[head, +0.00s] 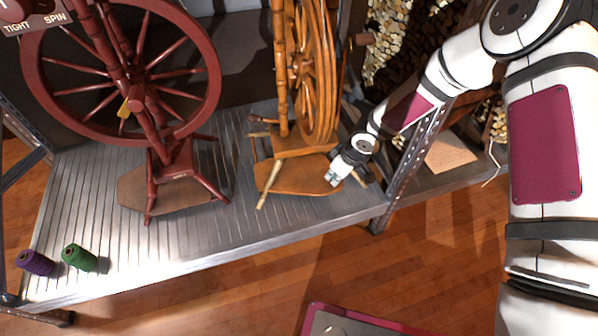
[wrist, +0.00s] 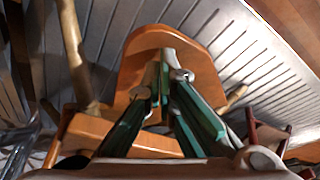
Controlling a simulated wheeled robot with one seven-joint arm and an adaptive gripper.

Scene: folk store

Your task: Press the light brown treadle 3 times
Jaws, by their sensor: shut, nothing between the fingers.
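The light brown treadle (head: 290,180) is a rounded flat board at the foot of the orange-brown spinning wheel (head: 318,70). In the wrist view the treadle (wrist: 205,62) fills the upper middle, beyond the fingers. My gripper (head: 333,179) is at the treadle's right edge in the head view, pointing down. In the wrist view my gripper (wrist: 167,72) has its green-sided fingers shut with nothing between them, and the tips overlap the board. I cannot tell whether the tips touch it. The gripper hides part of the board's right side.
A dark red spinning wheel (head: 178,172) with a darker brown treadle (head: 133,192) stands to the left. Purple (head: 35,262) and green (head: 79,258) thread spools lie at the front left of the ribbed metal platform (head: 185,245). A metal post (head: 408,165) stands close right of my gripper.

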